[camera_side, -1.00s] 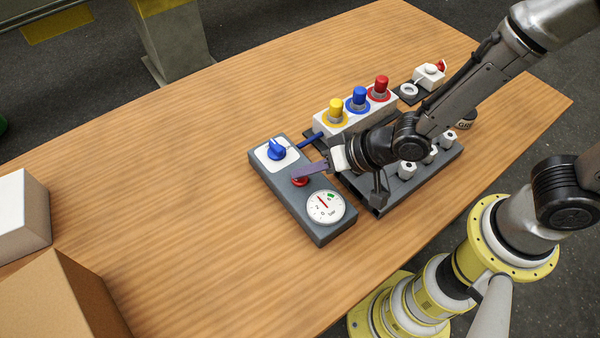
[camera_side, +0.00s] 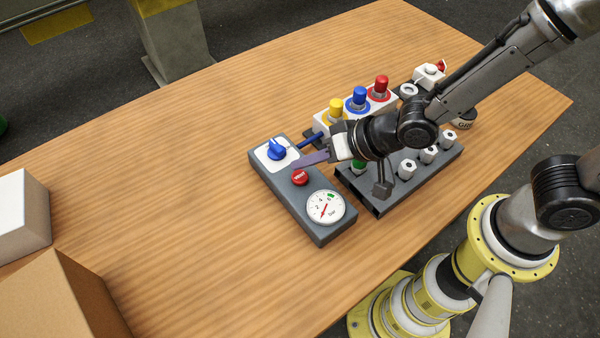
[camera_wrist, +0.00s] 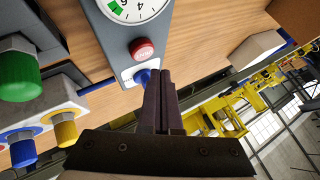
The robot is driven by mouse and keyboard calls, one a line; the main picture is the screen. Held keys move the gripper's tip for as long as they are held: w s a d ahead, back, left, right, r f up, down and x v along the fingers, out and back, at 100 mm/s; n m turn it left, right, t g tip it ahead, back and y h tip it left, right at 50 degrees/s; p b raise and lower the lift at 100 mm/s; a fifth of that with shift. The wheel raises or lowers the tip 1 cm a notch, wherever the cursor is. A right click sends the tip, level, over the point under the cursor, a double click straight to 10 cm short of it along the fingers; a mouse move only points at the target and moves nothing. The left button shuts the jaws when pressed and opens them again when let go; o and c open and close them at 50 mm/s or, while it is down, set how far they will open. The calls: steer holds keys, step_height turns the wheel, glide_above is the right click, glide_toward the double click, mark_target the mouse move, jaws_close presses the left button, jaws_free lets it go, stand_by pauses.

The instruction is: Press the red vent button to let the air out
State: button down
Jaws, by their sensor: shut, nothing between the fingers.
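The red vent button (camera_side: 300,177) sits on the grey control box (camera_side: 318,232), between the blue knob (camera_side: 277,150) and the round gauge (camera_side: 325,207). The button is fully visible in the side view, and it also shows in the wrist view (camera_wrist: 141,49). The gauge needle points to the lower left, near the low end of the scale. My gripper (camera_side: 298,164) is shut and empty. Its tips are apart from the button, just above it and toward the blue knob side. The fingers also show in the wrist view (camera_wrist: 160,74).
A white block with yellow, blue and red (camera_side: 381,84) caps stands behind my gripper. A dark rack with white fittings (camera_side: 407,168) and a green part (camera_side: 358,166) lies right of the box. Cardboard (camera_side: 62,300) and white boxes (camera_side: 20,215) stand at the left. The table between is clear.

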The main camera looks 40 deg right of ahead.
mark_target(307, 176)
steer(key=shift+r, duration=1.95)
steer(key=shift+w+d, duration=0.15)
steer(key=shift+d, duration=0.1)
steer(key=w+d+r+m+t, duration=0.2)
steer(key=w+d+r+t, duration=0.15)
steer(key=d+r, duration=0.45)
steer(key=s+d+r+m+h, duration=0.1)
steer(key=s+d+r+h, duration=0.2)
steer(key=d+r, duration=0.5)
steer(key=s+d+f+n+g+h, duration=0.1)
steer(key=s+d+f+n+g, duration=0.1)
steer(key=s, duration=0.6)
steer(key=s+d+f+n+g+h, duration=0.1)
steer(key=s+d+f+n+g, duration=0.1)
steer(key=s+d, duration=0.3)
steer(key=s+g, duration=0.1)
steer(key=s, duration=0.3)
steer(key=shift+s+d+n, duration=0.25)
steer(key=shift+s+n, duration=0.05)
steer(key=shift+n, duration=0.1)
